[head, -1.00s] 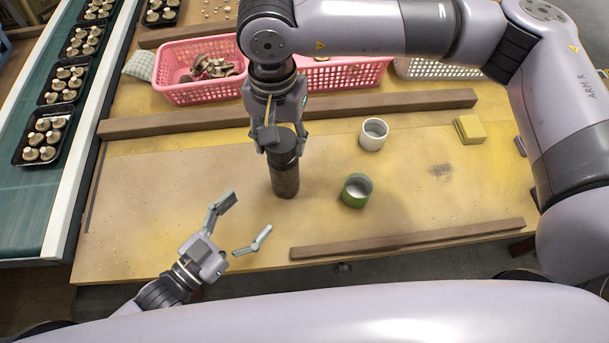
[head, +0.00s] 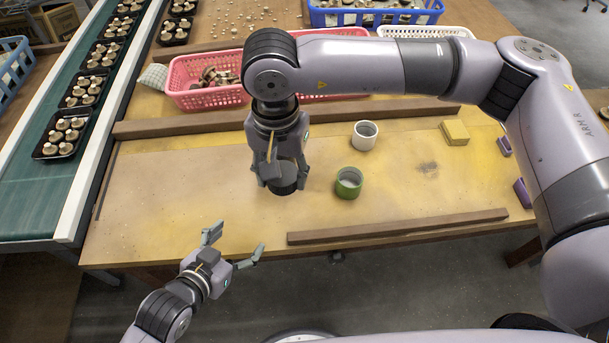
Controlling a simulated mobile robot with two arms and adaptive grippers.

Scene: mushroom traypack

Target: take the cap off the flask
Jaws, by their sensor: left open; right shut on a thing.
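The right gripper (head: 280,176), at the end of the arm reaching over the table from the right, points down with its fingers closed around the flask's dark, round cap (head: 284,187).
A wooden strip (head: 400,226) lies along the front; a longer one (head: 180,127) lies behind. A pink basket (head: 205,97) and yellow block (head: 454,132) stand farther back.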

